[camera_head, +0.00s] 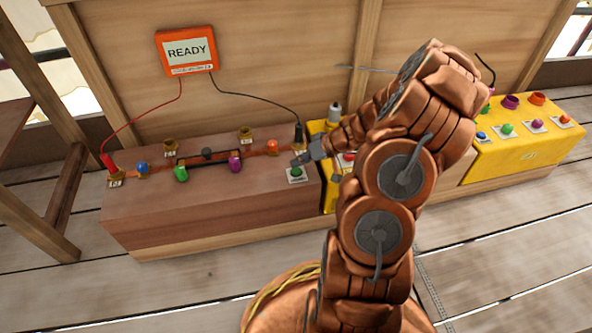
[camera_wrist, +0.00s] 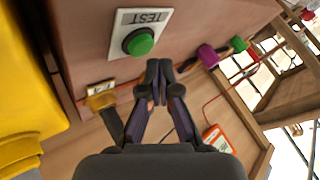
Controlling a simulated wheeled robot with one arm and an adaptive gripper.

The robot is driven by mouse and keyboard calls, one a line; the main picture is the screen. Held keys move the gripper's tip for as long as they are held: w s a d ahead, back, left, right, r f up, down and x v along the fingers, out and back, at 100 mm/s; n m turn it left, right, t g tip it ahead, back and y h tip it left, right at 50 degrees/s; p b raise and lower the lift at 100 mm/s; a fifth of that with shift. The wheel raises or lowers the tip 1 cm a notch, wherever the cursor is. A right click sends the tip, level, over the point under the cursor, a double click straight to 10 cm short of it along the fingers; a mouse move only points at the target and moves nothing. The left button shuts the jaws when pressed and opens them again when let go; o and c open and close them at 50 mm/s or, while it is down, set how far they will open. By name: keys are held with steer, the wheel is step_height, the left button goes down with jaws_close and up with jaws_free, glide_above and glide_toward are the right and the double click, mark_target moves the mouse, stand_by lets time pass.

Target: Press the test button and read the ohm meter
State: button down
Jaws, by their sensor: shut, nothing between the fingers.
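The green test button (camera_head: 295,172) sits on a white plate at the right end of the brown box's top. In the wrist view the button (camera_wrist: 139,41) is large, on a plate marked TEST. My gripper (camera_head: 305,158) is shut and empty, just above and behind the button; in the wrist view its fingertips (camera_wrist: 159,68) are beside the plate, and I cannot tell if they touch anything. The orange ohm meter (camera_head: 187,52) is on the wooden wall and reads READY. It shows partly in the wrist view (camera_wrist: 218,138).
A red lead (camera_head: 133,123) and a black lead (camera_head: 262,97) run from the meter to the brown box (camera_head: 185,220). Several coloured knobs and brass posts stand on that box. A yellow box (camera_head: 525,145) is at the right, and my arm hides part of the area between.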

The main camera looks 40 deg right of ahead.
mark_target(298, 170)
steer(key=shift+f, duration=0.1)
stand_by(0.3)
steer(key=shift+f+b, duration=0.35)
steer(key=shift+b, duration=0.2)
steer(key=shift+f+b, duration=0.4)
stand_by(0.6)
steer(key=shift+r, duration=0.85)
steer(key=shift+p, duration=0.3)
steer(key=shift+r+p, duration=0.95)
steer(key=shift+r, duration=1.6)
